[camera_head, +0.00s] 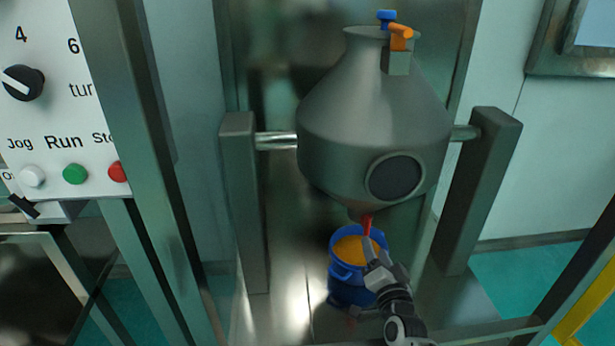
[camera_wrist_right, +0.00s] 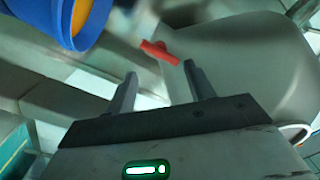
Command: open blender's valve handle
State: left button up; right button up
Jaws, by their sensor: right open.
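The grey blender (camera_head: 375,120) hangs between two posts, its cone pointing down. Its red valve handle (camera_head: 367,226) sits at the bottom outlet, just above a blue bucket (camera_head: 351,290) with orange contents. My right gripper (camera_head: 369,250) is in front of the bucket, just below the handle. In the right wrist view the red handle (camera_wrist_right: 159,52) lies a little beyond and between the tips of the two spread fingers (camera_wrist_right: 160,82). The gripper is open and empty. The bucket (camera_wrist_right: 50,22) shows at the top left there. My left gripper is out of view.
Two grey posts (camera_head: 245,200) flank the blender. An orange handle (camera_head: 400,35) and a blue knob (camera_head: 386,18) sit on its top. A control panel (camera_head: 60,110) with buttons is at the left, beside a metal frame post (camera_head: 135,150).

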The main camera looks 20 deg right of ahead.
pick_arm(q)
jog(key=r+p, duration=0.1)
jog(key=p, duration=0.6)
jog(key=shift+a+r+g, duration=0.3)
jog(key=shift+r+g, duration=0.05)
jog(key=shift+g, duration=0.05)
pick_arm(e)
jog(key=s+a+r+n+g+y, duration=0.2)
jog(key=s+a+n+g+y, duration=0.1)
jog(key=s+a+n, duration=0.4)
jog(key=s+a+r+n+g+y, duration=0.3)
jog(key=s+a+n, duration=0.3)
jog(key=s+a, duration=0.5)
jog(key=s+g, duration=0.1)
jog(key=s, duration=0.3)
jog(key=shift+s+n+y, duration=0.4)
